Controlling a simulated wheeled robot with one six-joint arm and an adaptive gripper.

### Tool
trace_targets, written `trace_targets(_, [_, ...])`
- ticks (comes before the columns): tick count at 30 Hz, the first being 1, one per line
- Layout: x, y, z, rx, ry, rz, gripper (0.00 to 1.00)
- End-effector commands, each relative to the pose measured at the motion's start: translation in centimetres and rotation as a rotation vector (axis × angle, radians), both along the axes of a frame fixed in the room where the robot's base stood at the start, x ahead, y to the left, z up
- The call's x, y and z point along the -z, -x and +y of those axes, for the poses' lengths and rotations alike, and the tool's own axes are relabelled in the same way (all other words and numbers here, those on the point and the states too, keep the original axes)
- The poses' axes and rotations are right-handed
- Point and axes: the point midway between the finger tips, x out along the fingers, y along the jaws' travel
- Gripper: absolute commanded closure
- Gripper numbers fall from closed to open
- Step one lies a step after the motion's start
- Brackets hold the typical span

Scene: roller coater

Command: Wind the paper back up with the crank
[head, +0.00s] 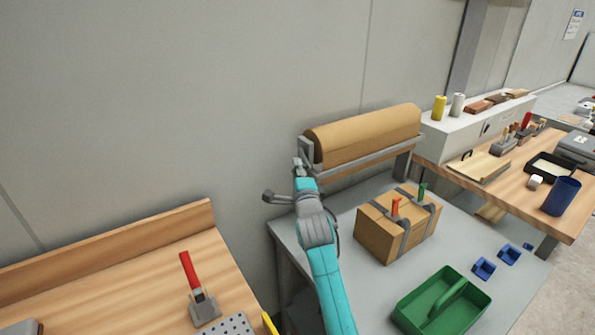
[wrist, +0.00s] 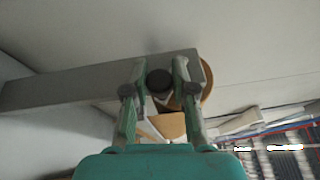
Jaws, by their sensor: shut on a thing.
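The brown paper roll (head: 365,138) lies level in a grey stand at the back of the grey table. My gripper (head: 298,164) is at the roll's left end. In the wrist view, my gripper's two fingers (wrist: 159,82) are shut on a dark round crank knob (wrist: 159,79), seen end-on between them. A flat grey bar (wrist: 80,84) runs left from behind the knob; I cannot tell whether it is the crank arm or the stand. The roll's brown edge (wrist: 207,82) shows behind it. In the head view my gripper hides the crank. No loose paper hanging down is clearly visible.
A strapped cardboard box (head: 385,233) stands in front of the roll, right of my arm. A green tote (head: 412,308) and blue holders (head: 484,268) are nearer. A wooden bench (head: 120,275) with a red-handled clamp (head: 190,270) is at left. The wall is close behind.

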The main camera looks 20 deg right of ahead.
Motion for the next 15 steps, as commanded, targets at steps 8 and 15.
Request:
trace_targets(8, [-0.8,0.3,-0.1,0.000,0.037,0.111,1.00])
trace_targets(15, [-1.8,0.6,-0.2,0.000,0.092,0.281,1.00])
